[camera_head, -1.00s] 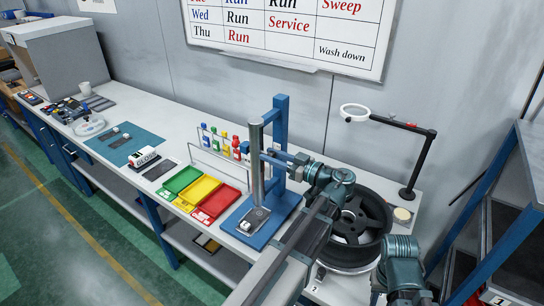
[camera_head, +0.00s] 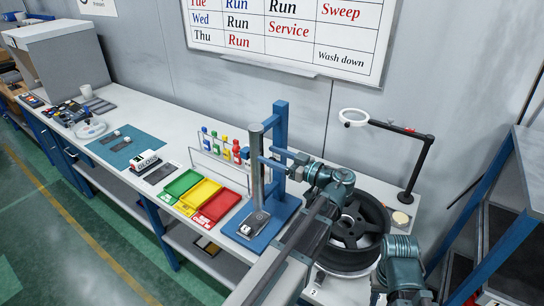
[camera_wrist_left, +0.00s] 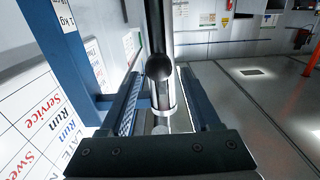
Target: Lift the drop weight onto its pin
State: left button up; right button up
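The drop tester has a blue base plate (camera_head: 233,222), a blue post (camera_head: 281,125) and an upright grey metal tube (camera_head: 257,170). A dark panel lies on the base below the tube. In the left wrist view a round black knob (camera_wrist_left: 159,67) stands out in front of the tube (camera_wrist_left: 156,25); it seems to belong to the drop weight, whose body I cannot make out. My left gripper (camera_head: 272,157) is beside the tube, its fingers apart, one on each side of the knob, with gaps visible (camera_wrist_left: 161,98). I cannot pick out the pin. My right gripper is out of view.
Green (camera_head: 183,183), yellow (camera_head: 200,193) and red (camera_head: 217,206) trays lie left of the tester, with a bottle rack (camera_head: 222,160) behind.

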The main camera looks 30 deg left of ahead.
pick_arm(q)
jog(key=shift+d, duration=0.1)
jog(key=s+d, duration=0.1)
jog(key=d, duration=1.2)
jog(key=shift+d, duration=0.3)
jog(key=shift+s, duration=0.1)
